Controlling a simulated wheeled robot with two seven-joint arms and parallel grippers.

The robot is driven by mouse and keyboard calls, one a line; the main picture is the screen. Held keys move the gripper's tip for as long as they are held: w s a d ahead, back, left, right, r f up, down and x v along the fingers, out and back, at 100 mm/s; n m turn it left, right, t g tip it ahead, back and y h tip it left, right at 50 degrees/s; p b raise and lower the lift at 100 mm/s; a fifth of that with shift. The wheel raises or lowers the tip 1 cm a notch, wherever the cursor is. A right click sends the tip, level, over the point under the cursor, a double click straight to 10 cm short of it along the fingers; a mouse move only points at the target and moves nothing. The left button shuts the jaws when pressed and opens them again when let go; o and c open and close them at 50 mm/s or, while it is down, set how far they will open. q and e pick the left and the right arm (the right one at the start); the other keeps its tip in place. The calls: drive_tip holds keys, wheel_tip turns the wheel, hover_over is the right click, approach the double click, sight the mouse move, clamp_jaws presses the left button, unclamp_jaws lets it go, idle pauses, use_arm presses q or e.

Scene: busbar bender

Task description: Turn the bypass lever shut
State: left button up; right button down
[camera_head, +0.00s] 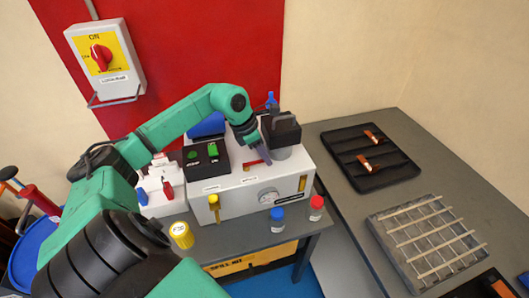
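The white bender machine (240,197) stands on a grey bench. A small red lever (253,163) lies on its top, left of a dark block. A yellow-handled lever (214,203) is on its front left, and another yellow handle (302,183) is on its front right. The labels are too small to read, so I cannot tell which is the bypass lever. My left gripper (264,154) points down over the machine top, close beside the red lever. Whether it touches the lever, or is open, is too small to tell. My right gripper is not in view.
A pressure gauge (268,197) is on the machine front. A blue-capped bottle (277,220), a red-capped bottle (316,208) and a yellow can (181,235) stand before it. A black tray (345,145) and a slatted metal rack (425,240) are at right. A red-knobbed switch box (106,58) hangs on the wall.

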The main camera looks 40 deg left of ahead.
use_arm(q)
drive_tip(key=shift+a, duration=0.1)
clamp_jaws()
idle(1.1)
